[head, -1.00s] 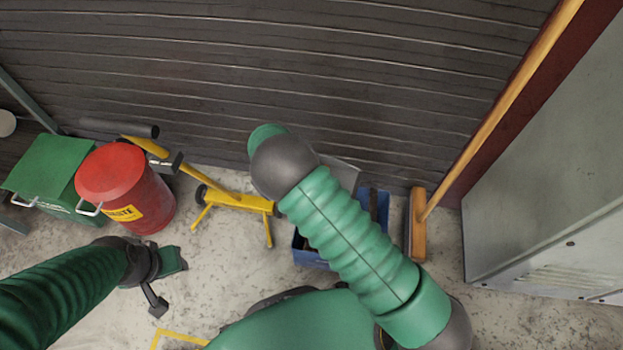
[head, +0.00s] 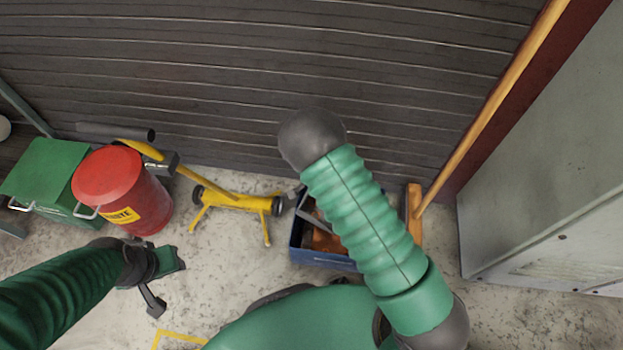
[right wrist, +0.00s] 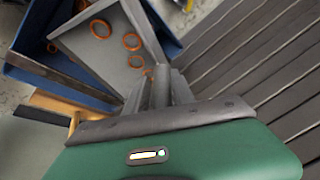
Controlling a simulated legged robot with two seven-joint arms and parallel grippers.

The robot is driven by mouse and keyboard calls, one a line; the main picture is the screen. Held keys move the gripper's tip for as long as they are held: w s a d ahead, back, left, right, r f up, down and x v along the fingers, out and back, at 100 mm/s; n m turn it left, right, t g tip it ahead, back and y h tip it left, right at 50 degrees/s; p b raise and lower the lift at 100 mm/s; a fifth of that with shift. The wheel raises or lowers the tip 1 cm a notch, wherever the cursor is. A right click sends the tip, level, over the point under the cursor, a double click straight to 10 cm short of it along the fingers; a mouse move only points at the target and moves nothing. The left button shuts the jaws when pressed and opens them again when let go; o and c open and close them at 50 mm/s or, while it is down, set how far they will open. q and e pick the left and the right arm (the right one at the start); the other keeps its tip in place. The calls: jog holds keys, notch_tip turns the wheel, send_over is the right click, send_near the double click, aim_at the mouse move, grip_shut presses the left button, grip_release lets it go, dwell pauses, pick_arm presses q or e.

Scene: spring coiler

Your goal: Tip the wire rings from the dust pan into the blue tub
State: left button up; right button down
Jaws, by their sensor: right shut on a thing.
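The dust pan (right wrist: 122,52) is a grey metal pan. In the right wrist view several orange wire rings (right wrist: 132,41) lie spread on it. My right gripper (right wrist: 161,88) is shut on the pan's handle end. The pan is over or beside the blue tub (right wrist: 45,66); its exact height and tilt are hard to tell. In the head view the blue tub (head: 322,260) stands on the floor near the wall, partly behind my right arm, with something orange-brown inside. My right gripper is mostly hidden there. My left gripper (head: 163,281) is open and empty over the floor at left.
A yellow stand (head: 237,202) is just left of the tub. A red waste bin (head: 120,190) and a green box (head: 48,178) are farther left. The slatted wall is behind.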

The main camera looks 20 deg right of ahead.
jog(key=s+d+r+t+y, duration=0.1)
jog(key=s+d+r+m+t+y+p, duration=0.1)
jog(key=s+d+t, duration=0.1)
jog(key=shift+s+y, duration=0.1)
jog(key=shift+y, duration=0.2)
jog(key=shift+s+d+r+m+t+y+b, duration=0.2)
jog(key=shift+s+d+r+t+y, duration=0.15)
jog(key=shift+s+d+t+y, duration=0.4)
jog(key=shift+s+d+r+m+t+y+b, duration=0.25)
jog(key=shift+s+d+t+y, duration=0.2)
jog(key=shift+s+d+t, duration=0.4)
jog(key=shift+s, duration=0.1)
